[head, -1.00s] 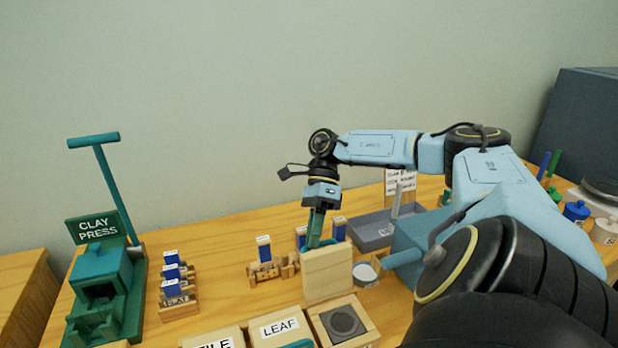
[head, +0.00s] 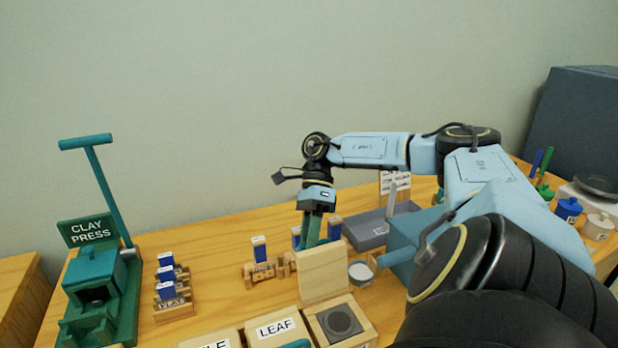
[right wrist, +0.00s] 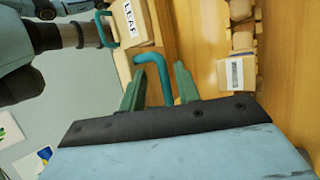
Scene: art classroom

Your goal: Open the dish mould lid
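The dish mould is the wooden box with a grey round hollow (head: 340,321) at the front of the table in the head view. Its plain wooden lid (head: 323,274) stands upright at the box's back edge, so the hollow is uncovered. My right gripper (head: 311,240) is behind the lid, its fingertips partly hidden by it. In the right wrist view its green fingers (right wrist: 158,78) are apart, with a bent teal handle (right wrist: 150,62) between them and a gap beside it. My left gripper is not in view.
The LEAF mould (head: 277,330) is closed, left of the dish mould, with another labelled mould beside it. A clay press (head: 100,285) stands far left. Wooden racks with blue-labelled pieces (head: 262,270) and a grey tray (head: 366,235) are behind. A small round dish (head: 360,272) is right of the lid.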

